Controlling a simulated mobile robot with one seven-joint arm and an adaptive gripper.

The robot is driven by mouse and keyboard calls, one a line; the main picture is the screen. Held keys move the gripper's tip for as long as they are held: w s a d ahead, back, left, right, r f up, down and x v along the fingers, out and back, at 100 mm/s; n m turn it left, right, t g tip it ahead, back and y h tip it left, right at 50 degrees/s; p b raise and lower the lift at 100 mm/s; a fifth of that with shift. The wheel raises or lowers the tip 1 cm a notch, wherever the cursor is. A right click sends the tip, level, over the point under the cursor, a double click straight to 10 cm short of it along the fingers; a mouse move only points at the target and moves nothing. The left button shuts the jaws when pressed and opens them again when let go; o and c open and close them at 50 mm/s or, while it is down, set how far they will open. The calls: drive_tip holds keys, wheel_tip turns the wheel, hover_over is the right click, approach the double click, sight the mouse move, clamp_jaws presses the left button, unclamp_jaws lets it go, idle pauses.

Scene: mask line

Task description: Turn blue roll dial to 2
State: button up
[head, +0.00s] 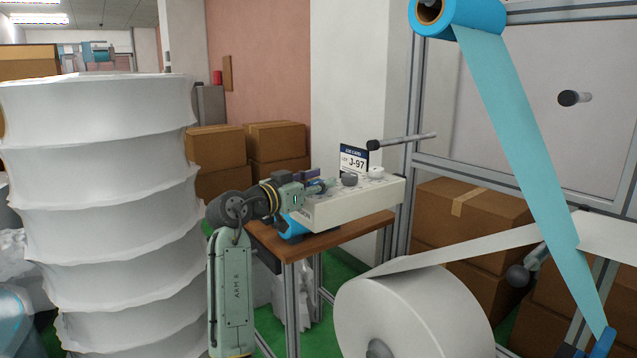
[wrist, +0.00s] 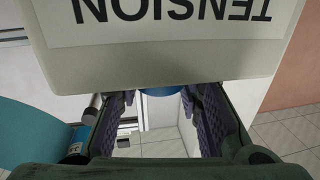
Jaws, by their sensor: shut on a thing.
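A pale control box (head: 355,203) stands on a small wooden table (head: 345,238). A grey dial (head: 349,180) and a white dial (head: 376,172) stand on its top. My gripper (head: 316,186) is at the box's left end, over its top. In the wrist view, the box's TENSION face (wrist: 160,62) fills the upper part, upside down. Between my gripper's fingers (wrist: 157,98), a sliver of the blue dial (wrist: 163,92) shows past the box edge. My gripper is shut on it. Most of the dial, its pointer and its setting are hidden.
A card reading J-97 (head: 354,160) stands behind the box. A tall stack of white rolls (head: 100,200) is at the left. A large white roll (head: 415,315) and a metal frame with a blue roll (head: 470,14) are at the right. Cardboard boxes (head: 275,142) stand behind.

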drive_tip(key=shift+f, duration=0.1)
drive_tip(key=o, duration=1.2)
drive_tip(key=shift+c, duration=0.2)
drive_tip(key=v, duration=1.2)
